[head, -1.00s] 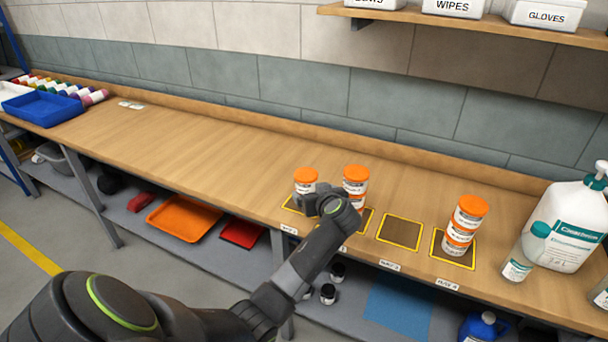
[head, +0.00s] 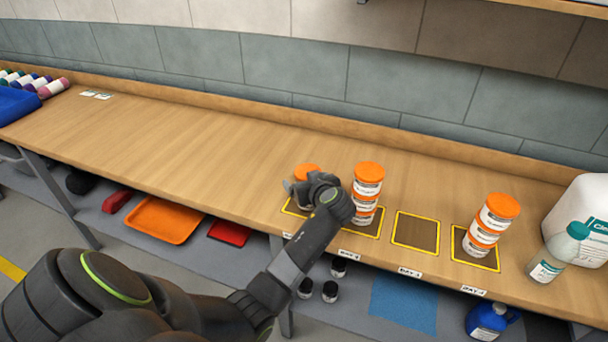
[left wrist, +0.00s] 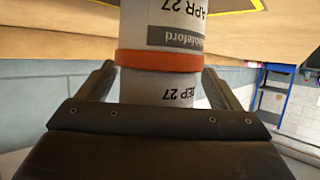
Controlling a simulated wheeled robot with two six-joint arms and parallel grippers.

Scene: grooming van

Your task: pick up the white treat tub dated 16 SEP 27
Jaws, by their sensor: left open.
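My left gripper (head: 302,190) is at the leftmost stack of white tubs with orange lids, hiding most of it. Only an orange lid (head: 307,172) shows clearly above. The left wrist view is upside down. There the open fingers stand on both sides of a white tub (left wrist: 178,92) whose visible print ends in "EP 27"; its day is hidden. That tub sits on the orange lid (left wrist: 158,61) of another white tub (left wrist: 180,18) marked "APR 27". I cannot tell whether the fingers touch the tub. My right gripper is not in view.
Close to the right is a taller tub stack (head: 368,188). Beyond it are an empty yellow-edged mat (head: 416,232), another stack (head: 490,225), a bottle (head: 546,262) and a white jug (head: 580,215).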

